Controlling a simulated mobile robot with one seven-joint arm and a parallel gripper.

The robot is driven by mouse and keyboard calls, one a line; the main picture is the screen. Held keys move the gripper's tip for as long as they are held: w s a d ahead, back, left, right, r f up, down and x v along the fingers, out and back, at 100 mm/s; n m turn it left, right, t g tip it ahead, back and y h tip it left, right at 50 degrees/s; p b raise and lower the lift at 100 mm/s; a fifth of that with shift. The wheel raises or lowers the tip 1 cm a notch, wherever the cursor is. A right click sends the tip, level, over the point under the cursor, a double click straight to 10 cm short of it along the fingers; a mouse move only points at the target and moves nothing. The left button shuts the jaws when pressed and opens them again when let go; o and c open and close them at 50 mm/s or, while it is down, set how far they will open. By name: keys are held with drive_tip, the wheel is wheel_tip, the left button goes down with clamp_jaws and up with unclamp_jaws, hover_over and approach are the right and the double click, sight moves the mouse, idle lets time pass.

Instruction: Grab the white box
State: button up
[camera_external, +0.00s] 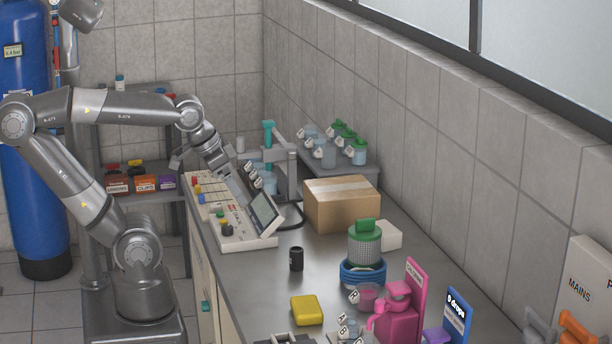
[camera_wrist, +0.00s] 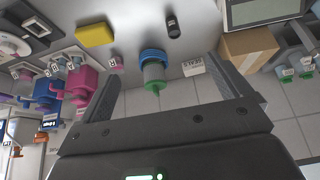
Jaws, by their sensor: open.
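The white box (camera_external: 390,235) is a small plain block on the grey bench, behind and right of a green-lidded jar. The jar hides part of it. In the wrist view the white box (camera_wrist: 192,64) has dark print on one face and lies between the fingers in the picture, nearer the right one, at a distance. My gripper (camera_wrist: 166,72) is open with nothing between its fingers. In the external view my wrist is above the control panel at the far left of the bench, well away from the box.
A cardboard box (camera_external: 342,204) stands just behind the white box. The green-lidded jar (camera_external: 365,243) sits on blue rings in front. A black canister (camera_external: 296,258), yellow block (camera_external: 307,310) and pink dispenser (camera_external: 398,315) stand nearer. The control panel (camera_external: 235,215) lies along the left edge.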

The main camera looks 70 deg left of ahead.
drive_tip(key=shift+o, duration=0.6)
drive_tip(key=w+a+r+g, duration=0.15)
drive_tip(key=w+r, duration=0.25)
drive_tip(key=w, duration=0.7)
drive_tip(key=n+g, duration=0.2)
drive_tip(key=g, duration=0.2)
hover_over(384, 227)
wheel_tip(384, 227, down, 15)
drive_tip(key=shift+w+a+f, duration=0.1)
drive_tip(key=shift+w+f, duration=0.15)
wheel_tip(384, 227, down, 5)
drive_tip(key=shift+f, duration=0.2)
drive_tip(key=shift+s+d+f, duration=0.15)
drive_tip(key=shift+f, duration=1.25)
drive_tip(key=shift+s+d+f, duration=0.1)
drive_tip(key=shift+f, duration=1.25)
